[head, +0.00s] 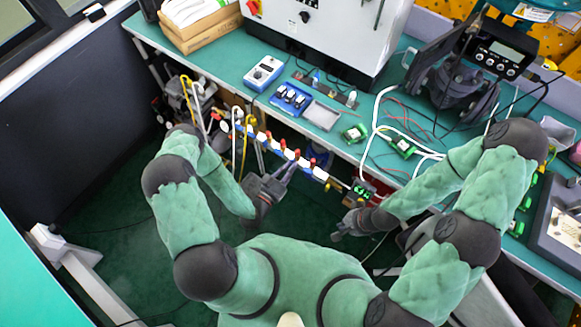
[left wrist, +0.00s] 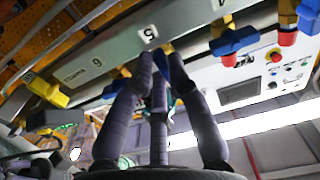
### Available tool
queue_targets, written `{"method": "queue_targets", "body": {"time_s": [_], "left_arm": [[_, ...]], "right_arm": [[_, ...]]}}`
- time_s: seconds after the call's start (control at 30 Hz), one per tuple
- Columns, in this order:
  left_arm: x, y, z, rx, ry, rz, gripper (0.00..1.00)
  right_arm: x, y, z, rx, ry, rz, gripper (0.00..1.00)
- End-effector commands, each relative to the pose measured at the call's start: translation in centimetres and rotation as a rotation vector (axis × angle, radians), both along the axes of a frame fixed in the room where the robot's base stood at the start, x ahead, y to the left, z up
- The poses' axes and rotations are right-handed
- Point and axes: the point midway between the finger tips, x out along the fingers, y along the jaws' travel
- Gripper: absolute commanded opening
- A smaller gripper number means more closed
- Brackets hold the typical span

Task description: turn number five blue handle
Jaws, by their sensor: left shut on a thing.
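In the left wrist view, a pale panel carries the labels 6 and 5 (left wrist: 148,33). A blue handle (left wrist: 172,101) below label 5 shows only in small bits between my left gripper's dark fingers (left wrist: 160,75). The gripper is shut on it; the fingers hide most of it. Another blue handle (left wrist: 113,88) is below label 6, just left of the fingers. In the head view, my left gripper (head: 288,168) is at the row of valves below the bench edge. My right gripper (head: 338,236) hangs apart from the row; its fingers are too small to judge.
In the head view, yellow and white hooked pipes (head: 243,135) stand left of the left gripper. The green bench (head: 225,55) carries a white cabinet (head: 330,30) and wiring.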

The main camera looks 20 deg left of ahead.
Motion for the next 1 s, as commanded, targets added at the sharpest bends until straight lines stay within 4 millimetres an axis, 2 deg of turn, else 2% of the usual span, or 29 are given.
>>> {"method": "queue_targets", "body": {"time_s": [0.37,1.0], "left_arm": [[-0.01,-0.05,0.06,-0.105,0.037,-0.001,0.0],[-0.08,-0.23,0.37,-0.645,0.233,0.0,0.0]], "right_arm": [[-0.01,0.0,-0.17,0.0,0.0,0.0,0.0],[0.0,0.0,-0.84,0.0,0.0,0.0,0.0]]}}
